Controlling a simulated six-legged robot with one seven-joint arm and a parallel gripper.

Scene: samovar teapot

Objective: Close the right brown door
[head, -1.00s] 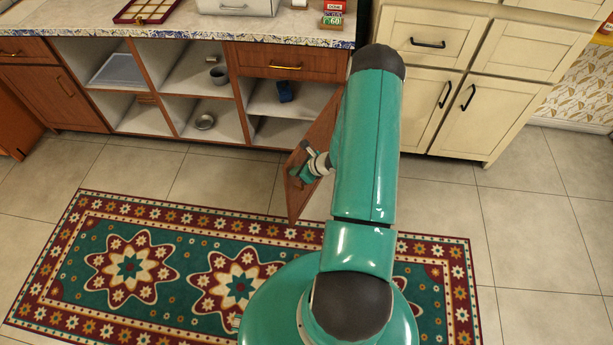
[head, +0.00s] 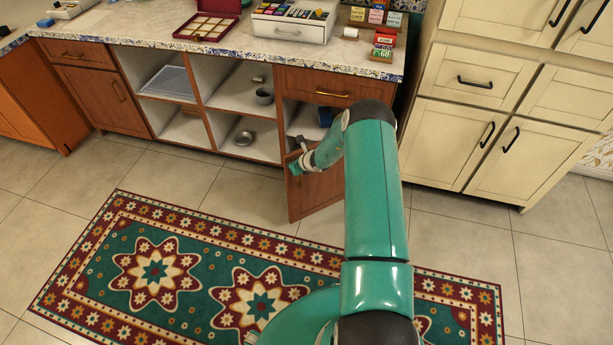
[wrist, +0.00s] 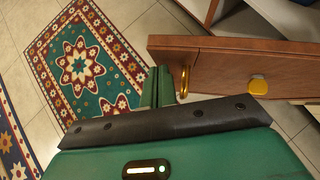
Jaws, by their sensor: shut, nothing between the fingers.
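The right brown door (head: 318,192) of the low counter stands partly open below the brown drawer, its free edge swung out over the floor. My arm hides its right part. My gripper (head: 294,166) is at the door's upper left part, near the free edge; I cannot tell whether it touches. In the wrist view the brown door (wrist: 225,68) crosses the upper right, with a gold handle (wrist: 185,80) near its left end. My shut gripper (wrist: 158,88) shows as a green finger part just left of that handle, holding nothing.
Open shelves (head: 235,105) with a cup and a bowl lie left of the door. A brown drawer (head: 318,88) sits above it. Cream cabinets (head: 480,130) stand at right. A patterned rug (head: 190,270) covers the floor in front. The countertop (head: 200,45) holds boxes.

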